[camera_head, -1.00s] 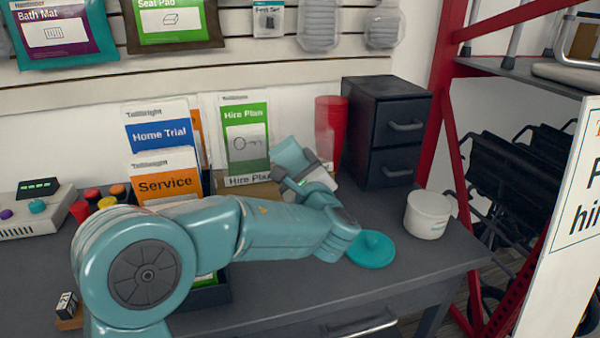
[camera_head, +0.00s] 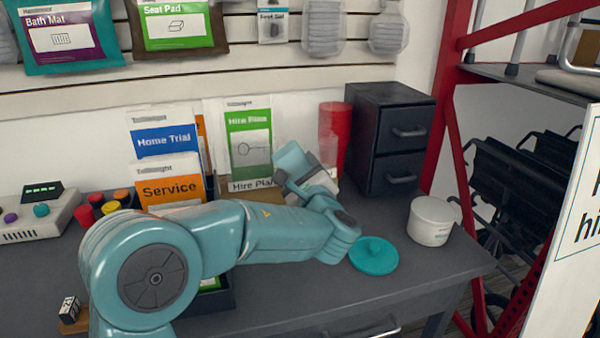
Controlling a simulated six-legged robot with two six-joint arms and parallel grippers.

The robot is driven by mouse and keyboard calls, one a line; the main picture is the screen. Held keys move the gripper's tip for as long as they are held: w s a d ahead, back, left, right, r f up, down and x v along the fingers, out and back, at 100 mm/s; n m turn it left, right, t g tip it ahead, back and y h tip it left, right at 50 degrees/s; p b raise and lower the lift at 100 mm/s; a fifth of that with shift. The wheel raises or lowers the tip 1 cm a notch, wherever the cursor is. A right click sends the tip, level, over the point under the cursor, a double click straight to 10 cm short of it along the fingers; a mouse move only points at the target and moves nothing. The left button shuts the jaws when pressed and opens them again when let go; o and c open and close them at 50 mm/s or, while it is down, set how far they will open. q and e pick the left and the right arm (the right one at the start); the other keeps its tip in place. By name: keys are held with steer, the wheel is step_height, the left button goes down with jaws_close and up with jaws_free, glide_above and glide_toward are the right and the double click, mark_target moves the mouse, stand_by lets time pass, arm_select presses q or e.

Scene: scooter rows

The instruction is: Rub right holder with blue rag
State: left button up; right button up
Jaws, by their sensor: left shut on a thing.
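The right holder (camera_head: 233,186) stands at the back of the counter against the wall, with green and white "Hire Plan" leaflets in it. My left arm reaches across the counter from the left. My left gripper (camera_head: 291,183) is beside the right edge of this holder, shut; whether it touches the holder I cannot tell. The blue rag cannot be made out; the hand and wrist hide what the jaws hold. The left holder, with "Home Trial" and "Service" leaflets (camera_head: 168,187), stands just to the left. My right gripper is not in view.
Red cups (camera_head: 340,135) and a dark drawer unit (camera_head: 388,145) stand close right of the gripper. A teal lid (camera_head: 374,258) and a white tub (camera_head: 431,222) are at the counter's right. A control box (camera_head: 35,217) is at the left.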

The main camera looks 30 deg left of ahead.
arm_select(q)
steer(key=shift+w+a, duration=0.45)
steer(key=shift+a, duration=0.1)
